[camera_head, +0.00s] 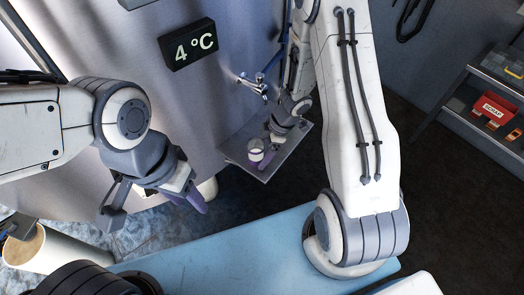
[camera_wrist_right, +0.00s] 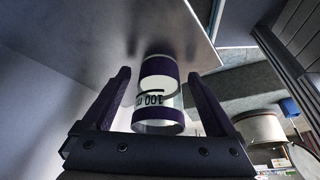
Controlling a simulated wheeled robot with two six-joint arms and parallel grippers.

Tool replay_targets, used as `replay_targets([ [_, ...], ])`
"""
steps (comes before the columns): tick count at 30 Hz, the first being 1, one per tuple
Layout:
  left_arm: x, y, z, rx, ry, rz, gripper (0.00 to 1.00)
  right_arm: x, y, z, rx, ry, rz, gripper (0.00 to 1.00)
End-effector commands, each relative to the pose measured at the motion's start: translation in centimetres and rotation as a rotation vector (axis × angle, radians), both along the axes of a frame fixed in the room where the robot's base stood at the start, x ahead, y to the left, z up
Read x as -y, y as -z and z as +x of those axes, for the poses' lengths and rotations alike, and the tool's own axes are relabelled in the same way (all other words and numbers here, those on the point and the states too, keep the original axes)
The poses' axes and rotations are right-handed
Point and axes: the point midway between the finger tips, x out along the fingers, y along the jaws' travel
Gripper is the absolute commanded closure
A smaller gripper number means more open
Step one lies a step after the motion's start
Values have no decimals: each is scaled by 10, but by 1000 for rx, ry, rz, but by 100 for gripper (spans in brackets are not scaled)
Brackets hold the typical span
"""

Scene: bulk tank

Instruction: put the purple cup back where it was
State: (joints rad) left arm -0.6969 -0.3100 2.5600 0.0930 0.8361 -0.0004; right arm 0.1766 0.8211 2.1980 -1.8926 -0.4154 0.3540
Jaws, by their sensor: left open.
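The purple cup (camera_head: 256,150) is a clear cup with purple bands, standing on a small metal shelf (camera_head: 242,163) on the tank wall. In the right wrist view the cup (camera_wrist_right: 159,95) shows upside down between the fingers, with a "100" mark, against the shelf surface (camera_wrist_right: 95,35). My right gripper (camera_wrist_right: 160,90) is open around the cup, with a visible gap on both sides. In the head view my right gripper (camera_head: 265,145) is at the shelf and partly hides the cup. My left gripper (camera_head: 155,212) is open and empty, left of the shelf.
A tap (camera_head: 254,85) sticks out above the shelf. The steel tank carries a 4 °C display (camera_head: 188,44). A blue surface (camera_head: 250,250) lies in front. A white bucket (camera_head: 40,250) stands lower left. A rack with a red box (camera_head: 492,109) stands at right.

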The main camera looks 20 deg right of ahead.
Motion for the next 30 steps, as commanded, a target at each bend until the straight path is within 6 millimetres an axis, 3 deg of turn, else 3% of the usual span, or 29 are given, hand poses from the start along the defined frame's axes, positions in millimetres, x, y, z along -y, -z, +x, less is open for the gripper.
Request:
replay_targets([
  [4,0,-1,0,0,0,0,50,0,-3,0,1,-1,0,8],
  [8,0,-10,0,0,0,0,50,5,-17,0,4,2,-1,8],
  [21,0,-47,0,0,0,0,50,39,-99,-5,2,2,-1,8],
  [30,0,-51,0,0,0,0,50,46,-114,-7,0,0,0,8],
])
